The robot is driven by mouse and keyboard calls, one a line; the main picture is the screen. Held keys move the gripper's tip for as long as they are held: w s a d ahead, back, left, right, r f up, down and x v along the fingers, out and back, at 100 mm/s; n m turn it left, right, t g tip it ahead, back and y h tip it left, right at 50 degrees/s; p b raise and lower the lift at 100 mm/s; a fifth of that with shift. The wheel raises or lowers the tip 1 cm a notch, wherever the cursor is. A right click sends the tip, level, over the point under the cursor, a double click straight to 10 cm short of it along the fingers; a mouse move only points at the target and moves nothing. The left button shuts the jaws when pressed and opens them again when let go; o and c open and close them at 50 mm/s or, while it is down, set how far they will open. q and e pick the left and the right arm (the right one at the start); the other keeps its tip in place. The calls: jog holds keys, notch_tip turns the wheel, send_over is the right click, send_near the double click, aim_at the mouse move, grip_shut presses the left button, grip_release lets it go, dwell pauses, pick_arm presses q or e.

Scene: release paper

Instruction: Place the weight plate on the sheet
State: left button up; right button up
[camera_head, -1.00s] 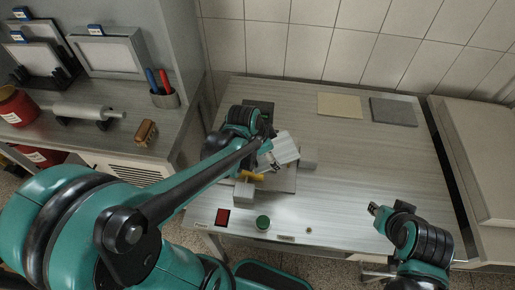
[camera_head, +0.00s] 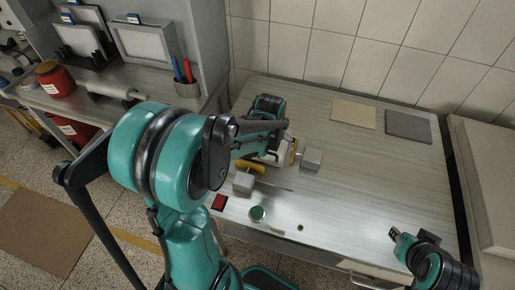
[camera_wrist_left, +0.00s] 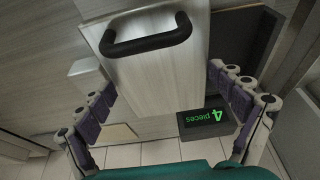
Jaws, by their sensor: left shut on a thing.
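The weight plate, a pale metal block with a black bar handle, fills the upper middle of the left wrist view (camera_wrist_left: 145,75). My left gripper (camera_wrist_left: 165,103) has a finger on each side of it and is shut on it. In the head view my left gripper (camera_head: 280,145) is over the left part of the table, and the arm and hand hide most of the plate. Which surface is the sheet, and whether the plate touches it, I cannot tell. My right gripper (camera_head: 395,235) is at the table's front right, away from the plate; its jaw opening is unclear.
Grey blocks with yellow parts stand beside the left hand, one to its right (camera_head: 312,159) and one in front (camera_head: 243,182). A beige pad (camera_head: 353,114) and a grey pad (camera_head: 408,126) lie at the back right. The table's middle right is clear.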

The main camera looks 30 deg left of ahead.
pick_arm(q)
jog(key=a+f, duration=0.1)
jog(key=a, duration=0.1)
jog(key=a+f+b, duration=0.1)
jog(key=a+f, duration=0.1)
jog(key=a, duration=0.1)
jog(key=w+a+f, duration=0.1)
jog(key=a, duration=0.1)
jog(key=shift+a+f+b, duration=0.3)
jog(key=shift+f+b, duration=0.05)
jog(key=shift+b, duration=0.05)
jog(key=shift+f+b, duration=0.75)
jog(key=shift+f, duration=1.25)
jog(key=shift+s, duration=0.1)
jog(key=shift+f, duration=0.1)
jog(key=o, duration=1.5)
jog(key=shift+o, duration=0.2)
